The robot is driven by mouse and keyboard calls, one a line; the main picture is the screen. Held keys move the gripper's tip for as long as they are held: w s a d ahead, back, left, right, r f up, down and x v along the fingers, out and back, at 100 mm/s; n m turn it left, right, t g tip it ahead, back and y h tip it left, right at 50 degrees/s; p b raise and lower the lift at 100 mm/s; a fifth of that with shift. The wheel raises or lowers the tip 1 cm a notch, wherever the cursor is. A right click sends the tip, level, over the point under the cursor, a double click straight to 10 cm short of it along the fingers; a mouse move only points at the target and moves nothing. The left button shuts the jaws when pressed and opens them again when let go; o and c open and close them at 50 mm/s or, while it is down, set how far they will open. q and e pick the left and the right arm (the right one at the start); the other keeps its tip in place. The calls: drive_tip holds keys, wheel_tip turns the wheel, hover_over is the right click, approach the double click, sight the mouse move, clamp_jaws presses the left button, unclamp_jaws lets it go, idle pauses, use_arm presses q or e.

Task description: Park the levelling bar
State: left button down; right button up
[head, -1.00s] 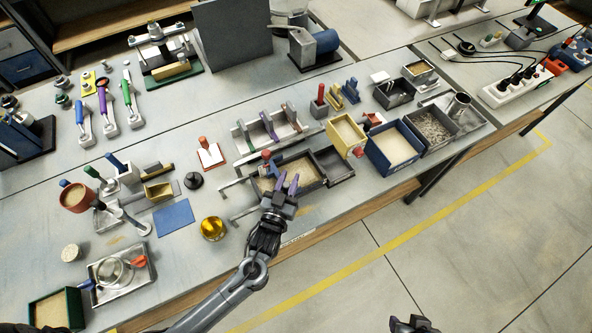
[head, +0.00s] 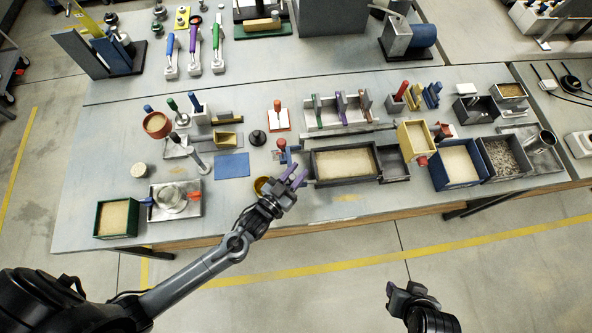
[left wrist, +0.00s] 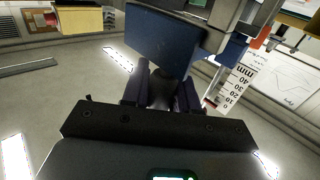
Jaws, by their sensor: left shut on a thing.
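My left gripper (head: 291,178), with purple fingers, is beside the front left corner of the dark-walled sand tank (head: 314,167). In the left wrist view its fingers (left wrist: 162,88) are shut on a dark blue block (left wrist: 165,38). I cannot tell whether this block belongs to the levelling bar. A white millimetre scale (left wrist: 233,85) stands to its right there. A long grey bar (head: 350,133) lies behind the tank; whether it is the levelling bar is unclear. My right gripper (head: 408,290) is low in the head view, away from the table; its jaws are unclear.
A rack (head: 325,119) with coloured upright pieces stands behind the tank. A yellow box (head: 416,140) and a blue sand box (head: 455,165) stand to the right. A brass bowl (head: 261,186) is just left of my gripper. The front table strip is mostly clear.

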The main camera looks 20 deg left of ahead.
use_arm(q)
drive_tip(key=shift+a, duration=0.15)
drive_tip(key=c, duration=1.2)
unclamp_jaws()
drive_tip(key=shift+c, duration=0.2)
drive_tip(key=shift+o, duration=1.4)
drive_tip(key=shift+s+a, duration=0.15)
drive_tip(key=shift+s, duration=0.2)
drive_tip(key=v, duration=1)
drive_tip(key=shift+s+b, duration=0.15)
drive_tip(key=shift+b, duration=0.25)
